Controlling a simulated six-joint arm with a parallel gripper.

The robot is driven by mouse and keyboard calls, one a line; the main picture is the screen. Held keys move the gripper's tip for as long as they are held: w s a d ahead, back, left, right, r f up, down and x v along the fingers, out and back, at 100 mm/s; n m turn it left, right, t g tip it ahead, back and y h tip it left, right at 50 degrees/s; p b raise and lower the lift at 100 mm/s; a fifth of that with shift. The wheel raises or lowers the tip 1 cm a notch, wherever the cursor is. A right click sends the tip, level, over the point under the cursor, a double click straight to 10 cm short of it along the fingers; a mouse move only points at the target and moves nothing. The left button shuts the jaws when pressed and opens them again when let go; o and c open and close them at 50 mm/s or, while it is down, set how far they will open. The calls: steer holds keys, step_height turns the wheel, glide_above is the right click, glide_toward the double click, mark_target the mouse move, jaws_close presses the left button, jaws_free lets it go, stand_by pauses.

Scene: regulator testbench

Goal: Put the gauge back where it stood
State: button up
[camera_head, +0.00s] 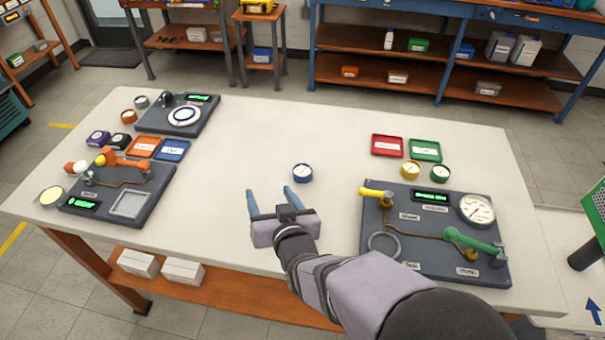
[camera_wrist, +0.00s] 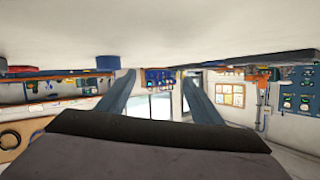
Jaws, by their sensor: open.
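A small blue-rimmed gauge (camera_head: 302,172) with a white face lies alone on the middle of the table. A yellow gauge (camera_head: 410,170) and a green gauge (camera_head: 440,173) sit behind the right test board (camera_head: 405,270). That board carries a large pale gauge (camera_head: 476,209), an empty-looking grey ring (camera_head: 383,245), and yellow and green handles. My gripper (camera_head: 271,202) is open and empty, near the blue gauge on its front side, apart from it. In the wrist view my open fingers (camera_wrist: 160,95) show nothing between them; the blue gauge (camera_wrist: 108,62) appears beside the left finger.
A red tray (camera_head: 387,145) and a green tray (camera_head: 425,150) lie at the back right. Two more boards stand at the left, one with a round white dial (camera_head: 184,116), one with an orange handle (camera_head: 124,160). Orange and blue trays lie between them. The table's middle is mostly clear.

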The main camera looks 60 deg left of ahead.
mark_target(302, 171)
steer(key=w+t, duration=0.1)
steer(key=w+m+t, duration=0.1)
steer(key=w, duration=0.1)
steer(key=w+m+h, duration=0.1)
steer(key=shift+w+d+r+t, duration=0.15)
steer(key=shift+w+r+t, duration=0.25)
steer(key=shift+w+d+f+m+t+h, duration=0.15)
steer(key=shift+w+d+m+t+h, duration=0.2)
steer(key=shift+w, duration=0.25)
steer(key=shift+w+d+f+m+t+h, duration=0.15)
steer(key=shift+w+d+t+h, duration=0.1)
steer(key=shift+w+d, duration=0.25)
steer(key=shift+w+n, duration=0.15)
steer(key=shift+n, duration=0.55)
steer(key=shift+p+x, duration=0.95)
steer(key=shift+x, duration=2.8)
steer(key=shift+d, duration=0.1)
steer(key=c, duration=1.3)
